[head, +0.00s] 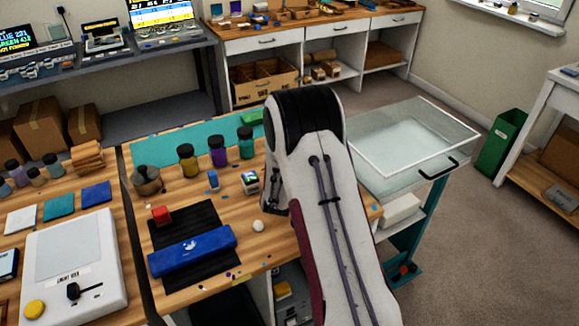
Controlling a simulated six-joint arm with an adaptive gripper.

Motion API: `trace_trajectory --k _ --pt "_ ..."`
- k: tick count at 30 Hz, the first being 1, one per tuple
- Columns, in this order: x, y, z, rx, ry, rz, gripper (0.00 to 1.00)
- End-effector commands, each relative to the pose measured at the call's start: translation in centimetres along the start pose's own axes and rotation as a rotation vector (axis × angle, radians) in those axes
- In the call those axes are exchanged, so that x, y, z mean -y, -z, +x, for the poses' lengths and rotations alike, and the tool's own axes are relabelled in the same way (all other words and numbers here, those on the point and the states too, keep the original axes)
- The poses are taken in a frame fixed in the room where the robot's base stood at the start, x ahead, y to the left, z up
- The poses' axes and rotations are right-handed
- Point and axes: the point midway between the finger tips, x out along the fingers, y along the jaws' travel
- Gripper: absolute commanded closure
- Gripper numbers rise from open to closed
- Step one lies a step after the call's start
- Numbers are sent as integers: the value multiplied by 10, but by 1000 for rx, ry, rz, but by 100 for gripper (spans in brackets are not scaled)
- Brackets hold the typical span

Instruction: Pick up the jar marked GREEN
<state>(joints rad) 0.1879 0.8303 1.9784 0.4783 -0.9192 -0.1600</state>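Three dark-capped jars stand upright in a row on the wooden bench: a yellow-olive jar (188,162), a purple jar (218,154) and a teal-green jar (246,145). No label on them can be read from here, so I cannot tell which is marked GREEN. My arm reaches in from the bottom right. A small part of my gripper (272,192) shows at the arm's left edge, to the right of and nearer than the jars, apart from them. Its fingers are mostly hidden behind the arm.
A teal mat (160,150) lies behind the jars. A glass-topped cart (420,172) stands right of my arm.

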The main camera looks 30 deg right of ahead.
Motion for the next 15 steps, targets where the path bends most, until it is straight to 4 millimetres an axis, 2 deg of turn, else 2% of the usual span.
trace_trajectory --k 4,15 --pt "0 0 6 1 0 0 42" --pt "0 0 7 1 0 0 42"
